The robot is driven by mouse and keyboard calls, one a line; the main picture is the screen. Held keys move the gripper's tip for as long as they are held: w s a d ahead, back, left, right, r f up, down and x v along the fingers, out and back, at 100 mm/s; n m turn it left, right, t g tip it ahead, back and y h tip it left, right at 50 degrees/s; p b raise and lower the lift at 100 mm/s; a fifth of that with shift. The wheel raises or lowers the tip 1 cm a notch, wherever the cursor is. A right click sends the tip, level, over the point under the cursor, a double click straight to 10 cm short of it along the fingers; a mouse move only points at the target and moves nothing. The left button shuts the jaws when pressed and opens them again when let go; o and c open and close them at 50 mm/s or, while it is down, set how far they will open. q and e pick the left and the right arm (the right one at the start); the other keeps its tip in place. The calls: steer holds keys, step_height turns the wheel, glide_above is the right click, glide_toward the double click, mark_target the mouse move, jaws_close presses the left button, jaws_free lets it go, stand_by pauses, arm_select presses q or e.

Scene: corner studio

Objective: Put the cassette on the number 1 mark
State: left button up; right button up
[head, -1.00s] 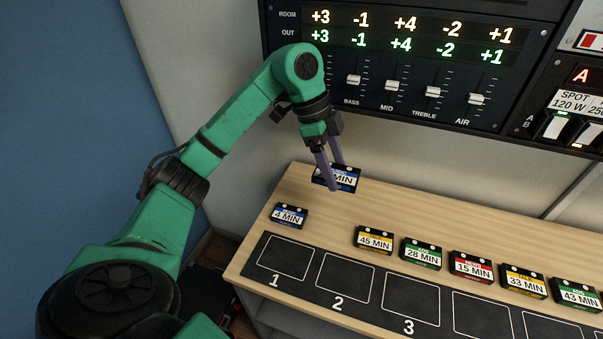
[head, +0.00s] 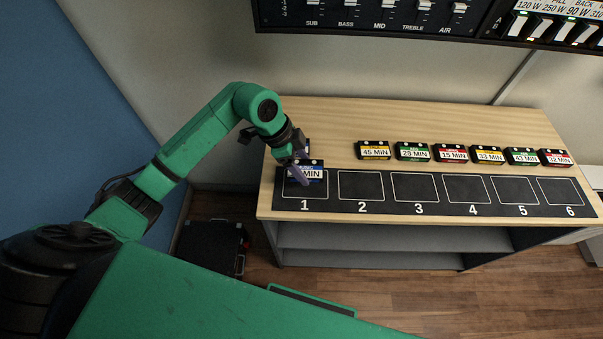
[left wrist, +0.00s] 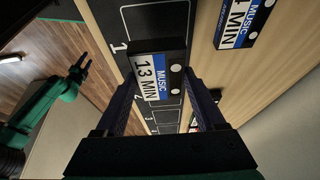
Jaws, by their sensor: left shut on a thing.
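My left gripper (head: 299,172) is shut on a black cassette with a blue and white label (head: 310,172). In the left wrist view the held cassette (left wrist: 158,78) reads MUSIC 13 MIN and sits between the fingertips. In the head view it overlaps the back part of the outlined number 1 mark (head: 292,192). I cannot tell how far it is above the mat. A second blue MUSIC cassette (left wrist: 243,20) lies on the bare wood in the left wrist view; in the head view it is mostly hidden behind my gripper. My right gripper (left wrist: 83,66) shows small in the left wrist view.
The black mat (head: 333,205) has a row of empty outlined squares, numbered 2 to 6, right of mark 1. Several cassettes, starting with the yellow 45 MIN one (head: 374,150), stand in a row behind it. A dark case (head: 212,246) is on the floor left of the table (head: 440,110).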

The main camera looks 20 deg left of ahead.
arm_select(q)
steer(key=f, duration=0.5)
steer(key=shift+w+d+f, duration=0.1)
steer(key=shift+d+f, duration=0.1)
steer(key=shift+f, duration=0.05)
arm_select(e)
steer(key=shift+s+a+r, duration=0.1)
steer(key=shift+s+a, duration=0.2)
steer(key=shift+a, duration=0.35)
arm_select(q)
steer(key=shift+a, duration=0.1)
steer(key=o, duration=1.4)
steer(key=shift+f, duration=0.1)
steer(key=shift+c, duration=0.2)
arm_select(e)
steer(key=shift+d, duration=0.25)
arm_select(q)
steer(key=b+v, duration=0.1)
steer(key=v, duration=1.1)
arm_select(e)
steer(key=shift+f, duration=0.65)
steer(key=shift+a, duration=0.15)
